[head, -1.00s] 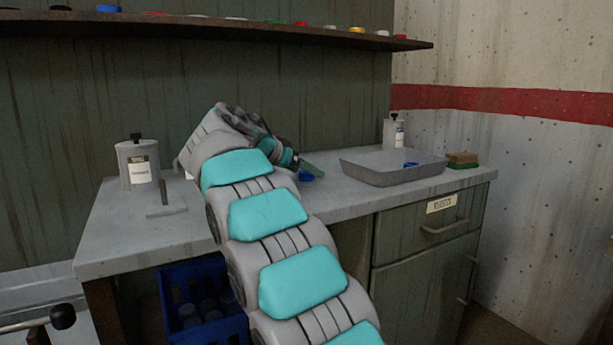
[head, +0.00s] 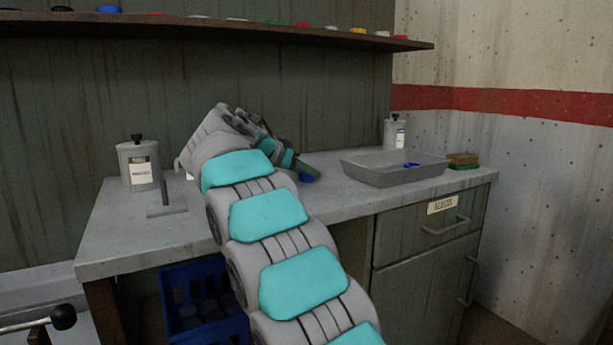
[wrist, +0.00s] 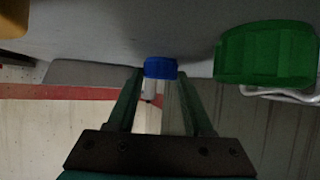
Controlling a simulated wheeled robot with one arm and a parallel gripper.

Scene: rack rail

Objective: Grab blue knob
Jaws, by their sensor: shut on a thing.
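The blue knob (wrist: 160,68) sits between the fingertips of my gripper (wrist: 159,77) in the wrist view, with a pale upright shape below it in the picture. My gripper is shut on it. In the head view the blue knob (head: 311,176) shows at the worktop, right beside my gripper (head: 304,166), partly hidden by it. My arm hides part of the worktop there.
A green knob (wrist: 265,54) is close on the right in the wrist view. A grey tray (head: 385,177) with a blue item stands to the right on the worktop. A grey canister (head: 139,168) stands left. A shelf (head: 220,28) with coloured caps runs above.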

